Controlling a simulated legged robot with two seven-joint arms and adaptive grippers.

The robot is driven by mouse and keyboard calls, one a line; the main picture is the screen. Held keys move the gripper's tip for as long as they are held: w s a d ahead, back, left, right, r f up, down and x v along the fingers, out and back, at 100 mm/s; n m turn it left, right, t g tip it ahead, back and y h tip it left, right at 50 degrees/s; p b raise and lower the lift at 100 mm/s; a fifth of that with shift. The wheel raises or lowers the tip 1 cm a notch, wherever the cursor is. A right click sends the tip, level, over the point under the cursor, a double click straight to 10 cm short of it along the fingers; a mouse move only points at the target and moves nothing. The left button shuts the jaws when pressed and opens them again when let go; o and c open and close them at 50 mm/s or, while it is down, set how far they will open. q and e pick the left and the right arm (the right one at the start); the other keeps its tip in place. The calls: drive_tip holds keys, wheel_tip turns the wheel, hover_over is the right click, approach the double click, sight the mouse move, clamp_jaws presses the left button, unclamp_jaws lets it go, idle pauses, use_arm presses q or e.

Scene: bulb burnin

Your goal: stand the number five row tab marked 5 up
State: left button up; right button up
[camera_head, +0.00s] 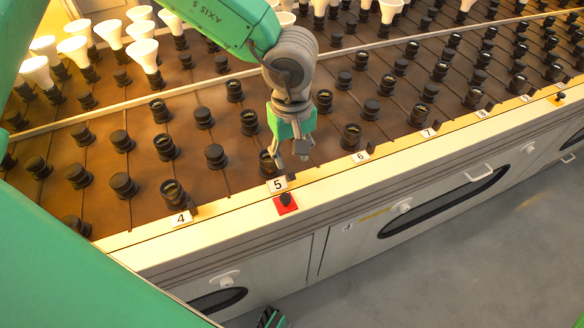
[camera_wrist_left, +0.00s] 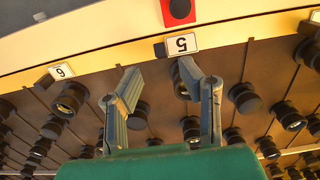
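The number five row tab (camera_head: 278,185) is a small white plate marked 5 on the cream front ledge, beside a small dark block. It looks flat against the ledge. It also shows upside down in the left wrist view (camera_wrist_left: 182,43). My left gripper (camera_head: 292,150) hangs just behind the tab, over the brown board's front edge. In the left wrist view its two grey fingers (camera_wrist_left: 160,72) are spread with nothing between them. The fingertips lie near the tab, apparently apart from it. My right gripper is not clearly seen.
A black knob on a red square (camera_head: 286,203) sits in front of the tab. Black sockets (camera_head: 216,156) stand in rows around the gripper; white bulbs (camera_head: 145,55) fill some at the back. Tabs 4 (camera_head: 181,219) and 6 (camera_head: 360,156) lie along the ledge.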

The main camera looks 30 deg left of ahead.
sight(292, 175)
use_arm(q)
wheel_tip(292, 175, up, 5)
drive_tip(key=shift+d+f, duration=0.1)
drive_tip(key=shift+d, duration=0.05)
drive_tip(key=f+p, duration=0.3)
drive_tip(key=f, duration=0.1)
drive_tip(key=f+p, duration=0.2)
drive_tip(key=f, duration=0.2)
drive_tip(key=f+p, duration=0.3)
drive_tip(key=f, duration=0.1)
drive_tip(key=shift+w+a+p, duration=0.15)
drive_tip(key=shift+a+p, duration=0.1)
drive_tip(key=shift+p, duration=0.05)
idle(0.5)
clamp_jaws()
